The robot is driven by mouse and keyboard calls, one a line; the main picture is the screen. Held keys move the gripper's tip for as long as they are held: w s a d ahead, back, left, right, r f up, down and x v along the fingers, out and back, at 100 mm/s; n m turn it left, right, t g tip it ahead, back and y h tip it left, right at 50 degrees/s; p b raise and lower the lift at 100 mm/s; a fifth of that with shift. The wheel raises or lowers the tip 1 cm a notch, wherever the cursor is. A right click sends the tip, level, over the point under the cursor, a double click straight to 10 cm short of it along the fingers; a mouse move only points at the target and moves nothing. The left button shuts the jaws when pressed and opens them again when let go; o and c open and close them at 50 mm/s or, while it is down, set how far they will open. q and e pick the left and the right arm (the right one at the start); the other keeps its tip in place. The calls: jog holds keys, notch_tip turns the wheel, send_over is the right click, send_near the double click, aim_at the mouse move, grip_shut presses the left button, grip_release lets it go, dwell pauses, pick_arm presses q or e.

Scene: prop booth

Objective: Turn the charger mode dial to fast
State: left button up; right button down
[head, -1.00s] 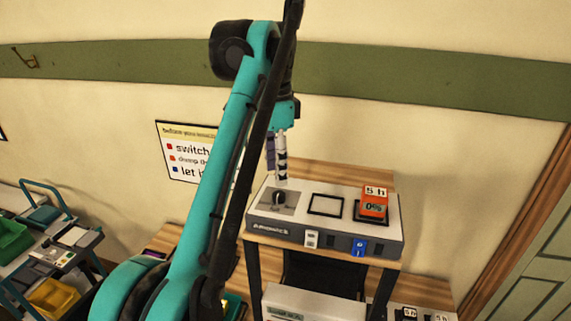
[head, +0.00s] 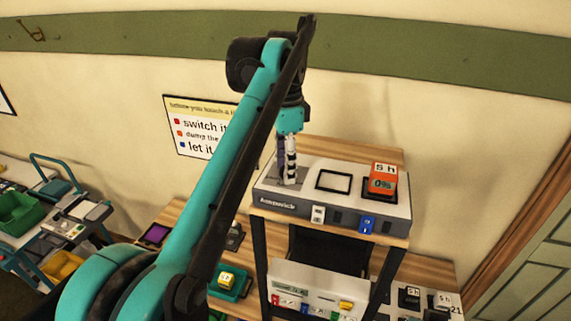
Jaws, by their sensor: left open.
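The charger (head: 335,205) is a grey and white box on a small wooden stand. Its mode dial, on the left of the top face, is now hidden behind my left gripper (head: 289,180). That gripper points down with its fingertips at the dial's spot. It is open; whether the fingers touch the dial or sit around it I cannot tell. The middle bay (head: 333,181) is an empty black-framed square. My right gripper is not in view.
A blue switch (head: 367,224) and a white switch (head: 318,214) are on the charger's front. A wall sign (head: 195,127) hangs behind my left arm. Below are a shelf unit and a bench with more batteries (head: 443,302). A trolley (head: 50,220) stands at left.

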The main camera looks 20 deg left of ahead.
pick_arm(q)
jog(key=shift+w, duration=0.1)
grip_shut()
jog(key=shift+r+n+p, duration=0.1)
jog(key=shift+n+p, duration=0.5)
jog(key=shift+n, duration=0.4)
jog(key=n+p, duration=0.1)
jog(key=n, duration=0.2)
jog(key=shift+n, duration=0.3)
jog(key=n+p, duration=0.2)
jog(key=n, duration=0.4)
